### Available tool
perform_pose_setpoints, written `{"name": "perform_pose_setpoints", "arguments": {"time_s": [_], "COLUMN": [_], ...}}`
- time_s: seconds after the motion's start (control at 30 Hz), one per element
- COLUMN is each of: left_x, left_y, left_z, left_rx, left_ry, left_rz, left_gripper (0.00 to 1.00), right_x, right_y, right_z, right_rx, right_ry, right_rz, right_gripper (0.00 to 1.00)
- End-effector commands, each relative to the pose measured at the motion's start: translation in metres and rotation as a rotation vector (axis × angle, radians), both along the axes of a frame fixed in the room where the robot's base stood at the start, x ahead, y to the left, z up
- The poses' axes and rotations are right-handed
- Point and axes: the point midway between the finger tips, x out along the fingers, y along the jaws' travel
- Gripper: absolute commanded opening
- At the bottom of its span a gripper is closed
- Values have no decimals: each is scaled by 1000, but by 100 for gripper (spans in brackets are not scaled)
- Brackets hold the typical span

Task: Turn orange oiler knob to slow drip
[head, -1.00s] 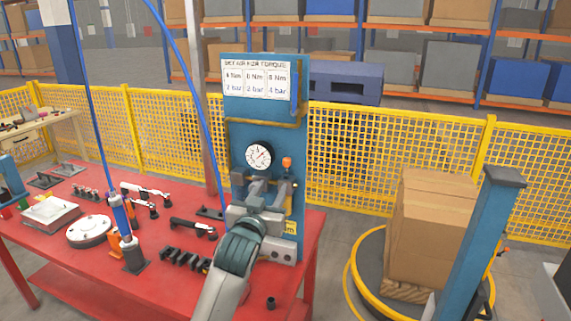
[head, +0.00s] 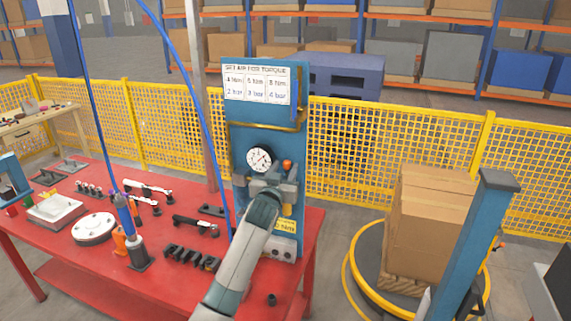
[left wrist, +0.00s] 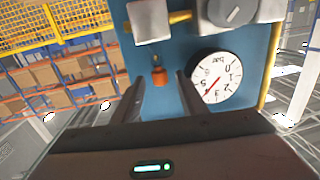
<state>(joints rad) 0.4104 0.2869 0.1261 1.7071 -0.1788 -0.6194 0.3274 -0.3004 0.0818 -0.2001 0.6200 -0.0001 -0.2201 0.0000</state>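The orange oiler knob (head: 287,163) is on the blue panel (head: 262,118), just right of the round pressure gauge (head: 260,158). In the left wrist view, which is upside down, the orange knob (left wrist: 158,76) shows between the two fingers, with the gauge (left wrist: 216,78) to its right. My left gripper (head: 272,180) is in front of the panel, just below the knob. In the left wrist view the gripper (left wrist: 160,88) is open, with a gap on both sides of the knob. Whether the fingertips reach past the knob is hard to tell. My right gripper is not in view.
A red table (head: 75,243) holds tools, a white round part (head: 93,228) and a blue upright tool (head: 126,212) with a hose. A grey block with a knob (left wrist: 232,12) is close to the gauge. Boxes (head: 428,225) stand on a round platform at right.

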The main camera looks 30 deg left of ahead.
Motion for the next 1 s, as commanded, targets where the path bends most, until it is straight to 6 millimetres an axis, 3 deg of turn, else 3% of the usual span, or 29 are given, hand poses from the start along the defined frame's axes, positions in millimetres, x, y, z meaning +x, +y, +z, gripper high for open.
{"name": "perform_pose_setpoints", "arguments": {"time_s": [0.2, 0.5, 0.53, 0.7, 1.0], "left_x": [11, 12, 12, 12, 12], "left_y": [4, 4, 4, 4, 5], "left_z": [0, 0, 0, 0, 1], "left_rx": [1, 1, 0, 0, 4], "left_ry": [0, -1, -1, 0, 0], "left_rz": [0, -1, -1, -1, -31], "left_gripper": [39, 39, 36, 0, 0], "right_x": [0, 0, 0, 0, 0], "right_y": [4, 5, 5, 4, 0], "right_z": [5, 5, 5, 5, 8], "right_rx": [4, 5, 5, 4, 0], "right_ry": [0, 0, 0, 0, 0], "right_rz": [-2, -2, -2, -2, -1], "right_gripper": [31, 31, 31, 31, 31]}}
